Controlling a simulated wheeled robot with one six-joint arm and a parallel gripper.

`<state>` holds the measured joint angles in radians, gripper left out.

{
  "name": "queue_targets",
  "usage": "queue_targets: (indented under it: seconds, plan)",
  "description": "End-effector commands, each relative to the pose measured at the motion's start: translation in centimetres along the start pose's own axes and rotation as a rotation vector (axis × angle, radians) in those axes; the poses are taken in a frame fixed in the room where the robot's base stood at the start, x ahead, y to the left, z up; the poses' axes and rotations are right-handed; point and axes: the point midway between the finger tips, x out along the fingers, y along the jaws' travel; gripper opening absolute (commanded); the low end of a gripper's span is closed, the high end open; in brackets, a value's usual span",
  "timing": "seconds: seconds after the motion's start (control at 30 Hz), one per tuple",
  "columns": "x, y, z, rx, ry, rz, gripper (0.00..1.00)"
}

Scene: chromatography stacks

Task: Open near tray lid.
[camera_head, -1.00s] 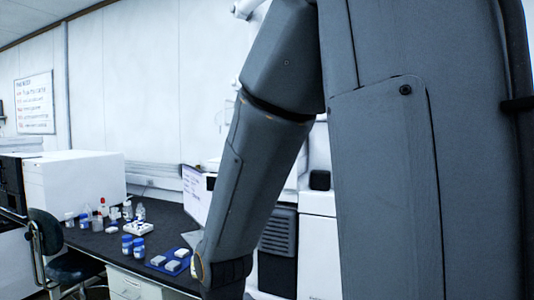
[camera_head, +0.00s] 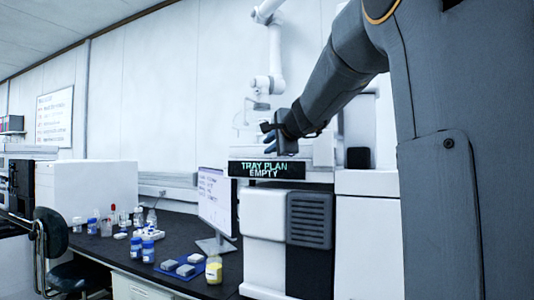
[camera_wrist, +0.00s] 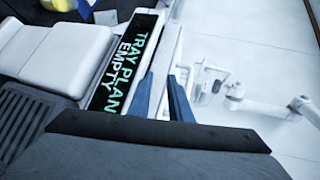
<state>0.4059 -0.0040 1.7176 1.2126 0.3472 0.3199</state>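I cannot pick out the near tray lid for certain in either view. A white chromatography stack (camera_head: 262,225) stands right of the bench with a black sign (camera_head: 267,169) reading "TRAY PLAN EMPTY". The sign also shows in the wrist view (camera_wrist: 128,60), turned on its side. My gripper (camera_head: 280,143) is above the sign at the stack's upper part, partly hidden by my arm. In the wrist view its two blue fingers (camera_wrist: 160,92) are apart, with a pale strip of the stack seen beyond the gap. Nothing shows between them.
The dark bench (camera_head: 190,238) holds a yellow bottle (camera_head: 214,268), a blue mat (camera_head: 180,266) with grey blocks, several small bottles and a monitor (camera_head: 217,200). A white arm (camera_head: 268,60) stands behind the stack. A chair (camera_head: 52,240) is at the left.

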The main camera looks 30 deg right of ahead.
Motion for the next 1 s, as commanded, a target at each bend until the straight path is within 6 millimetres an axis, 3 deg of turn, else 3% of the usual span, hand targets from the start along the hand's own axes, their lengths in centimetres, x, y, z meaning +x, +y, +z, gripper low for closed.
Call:
queue_targets:
  seconds: [0.1, 0.23, 0.37, 0.7, 1.0]
  plan:
    - [-0.4, -3.1, -1.8, 0.081, 0.024, -0.085, 0.18]
    - [-0.7, -4.8, -2.6, 0.125, 0.032, -0.126, 0.18]
    - [0.3, -5.3, -2.7, 0.131, 0.032, -0.13, 0.18]
    - [5.1, -5.9, -2.9, 0.129, 0.031, -0.128, 0.18]
    - [6.8, -6.0, -2.9, 0.127, 0.032, -0.129, 0.18]
